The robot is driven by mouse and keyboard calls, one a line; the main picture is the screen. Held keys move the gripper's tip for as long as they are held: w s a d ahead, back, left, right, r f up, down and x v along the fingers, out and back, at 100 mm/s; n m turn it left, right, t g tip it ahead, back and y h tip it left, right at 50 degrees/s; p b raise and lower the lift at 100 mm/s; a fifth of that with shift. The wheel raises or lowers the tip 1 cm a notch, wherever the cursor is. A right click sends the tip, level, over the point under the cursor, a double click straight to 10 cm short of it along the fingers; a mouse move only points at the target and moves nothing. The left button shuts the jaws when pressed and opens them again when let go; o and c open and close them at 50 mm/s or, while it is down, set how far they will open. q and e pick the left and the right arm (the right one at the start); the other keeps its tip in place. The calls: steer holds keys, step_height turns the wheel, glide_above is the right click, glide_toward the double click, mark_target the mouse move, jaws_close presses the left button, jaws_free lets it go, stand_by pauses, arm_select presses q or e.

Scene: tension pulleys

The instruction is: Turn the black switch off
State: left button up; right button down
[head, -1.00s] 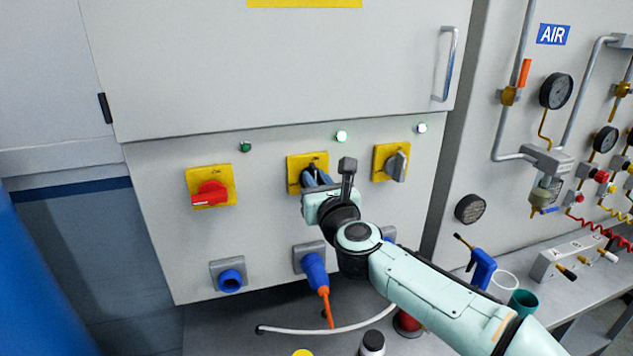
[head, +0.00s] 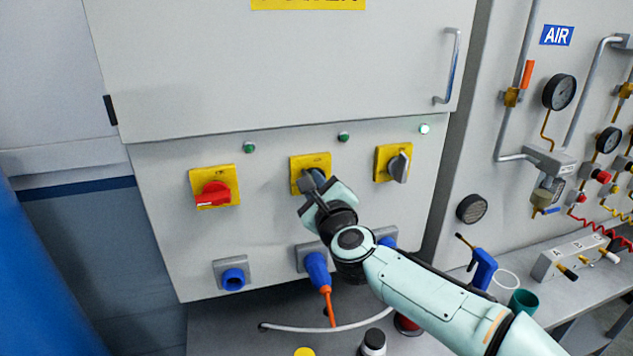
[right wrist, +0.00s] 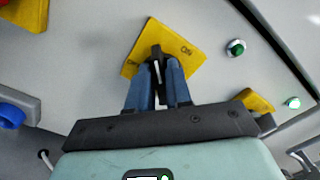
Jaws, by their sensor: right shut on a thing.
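The black switch is the middle of three switches on the grey cabinet front, on a yellow plate (head: 320,161). In the right wrist view the black switch handle (right wrist: 157,54) sits between two blue-grey fingertips, in front of the yellow plate marked "ON" (right wrist: 186,50). My right gripper (head: 312,182) is shut on this handle, and its wrist is tilted; the fingers and hand hide most of the switch in the head view. The lamp (head: 344,137) above it is dark green and looks unlit; it also shows in the right wrist view (right wrist: 236,47). My left gripper is not in view.
A red switch (head: 212,194) is on the left and a grey switch (head: 399,167) on the right, its lamp (head: 424,129) lit. Below are blue sockets (head: 233,278) and a blue plug (head: 317,268) with an orange cable. A bench with bottles and cups lies below right.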

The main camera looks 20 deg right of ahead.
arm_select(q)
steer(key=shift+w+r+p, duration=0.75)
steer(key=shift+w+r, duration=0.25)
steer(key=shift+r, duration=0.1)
arm_select(e)
steer(key=shift+a+f+n, duration=0.1)
steer(key=shift+f+n, duration=0.1)
steer(key=shift+n, duration=2.05)
steer(key=shift+a+f+n, duration=0.1)
steer(key=shift+f+n, duration=0.1)
steer(key=shift+n, duration=2.05)
steer(key=c, duration=1)
jaws_free()
steer(key=shift+c, duration=0.2)
